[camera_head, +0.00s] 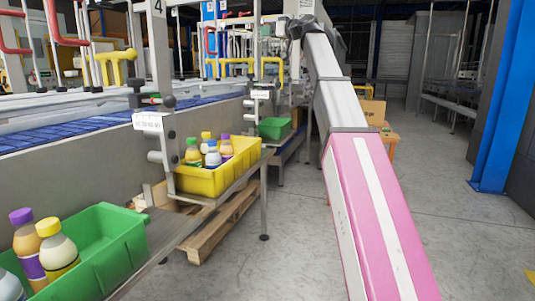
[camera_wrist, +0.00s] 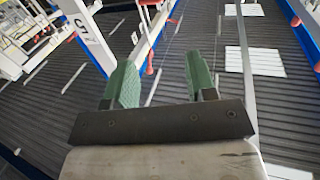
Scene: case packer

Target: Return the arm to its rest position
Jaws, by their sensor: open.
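My gripper (camera_wrist: 160,62) shows in the wrist view. Its two green fingers stand apart with nothing between them, so it is open and empty. The wrist view faces up toward a dark corrugated roof (camera_wrist: 205,30) with bright panels, so the gripper points upward, away from the goods. I cannot make out the gripper in the head view.
In the head view, a green crate (camera_head: 112,262) and a yellow crate (camera_head: 213,181) hold bottles on low stands beside the blue conveyor (camera_head: 30,137). A wooden pallet (camera_head: 222,224) lies beneath. A blue post (camera_head: 503,105) stands right; the grey floor (camera_head: 440,180) before it is clear.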

